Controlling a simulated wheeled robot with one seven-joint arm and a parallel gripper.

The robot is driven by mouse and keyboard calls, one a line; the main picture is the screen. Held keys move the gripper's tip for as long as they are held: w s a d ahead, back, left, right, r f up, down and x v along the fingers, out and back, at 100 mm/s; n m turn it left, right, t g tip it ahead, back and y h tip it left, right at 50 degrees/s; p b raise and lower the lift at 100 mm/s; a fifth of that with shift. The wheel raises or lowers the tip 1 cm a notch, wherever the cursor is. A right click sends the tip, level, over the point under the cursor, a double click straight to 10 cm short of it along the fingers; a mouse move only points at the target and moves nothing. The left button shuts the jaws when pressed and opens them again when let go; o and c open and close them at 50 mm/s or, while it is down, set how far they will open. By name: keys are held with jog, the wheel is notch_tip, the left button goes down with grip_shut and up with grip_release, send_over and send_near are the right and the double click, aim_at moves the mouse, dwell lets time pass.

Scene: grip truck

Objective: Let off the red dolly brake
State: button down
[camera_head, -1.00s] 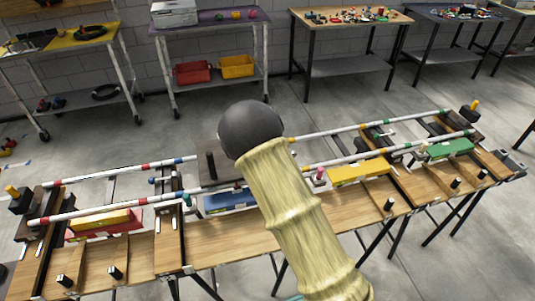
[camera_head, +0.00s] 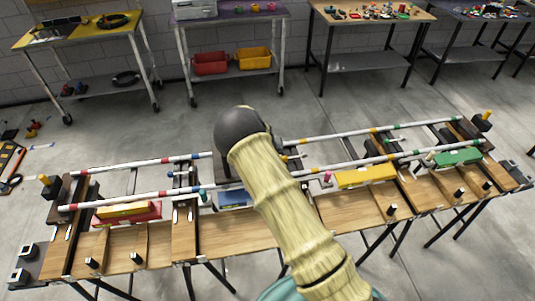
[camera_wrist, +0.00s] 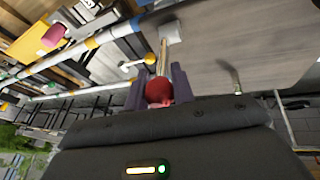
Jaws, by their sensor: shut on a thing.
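In the wrist view, a red ball-headed lever (camera_wrist: 159,90) sits between the dark grey-purple fingers of my gripper (camera_wrist: 159,85). The gripper is shut on it, with the pale shaft running up toward a light block (camera_wrist: 172,29). A lever with a yellow ball (camera_wrist: 149,58) stands just beside it. In the head view my arm hides the gripper and the red knob. A red carriage (camera_head: 150,217) carrying a yellow block sits at the left of the long wooden bench (camera_head: 235,241). I cannot tell which carriage the gripped lever belongs to.
A blue carriage (camera_head: 234,198), partly behind my arm, a yellow one (camera_head: 365,177) and a green one (camera_head: 458,158) stand along the bench. Striped white rails (camera_head: 120,199) run above it. Floor between is open.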

jog(key=shift+d, duration=0.1)
jog(key=c, duration=1.2)
grip_release()
jog(key=shift+w, duration=0.1)
jog(key=shift+r, duration=0.1)
jog(key=b+v, duration=0.3)
jog(key=v, duration=1.4)
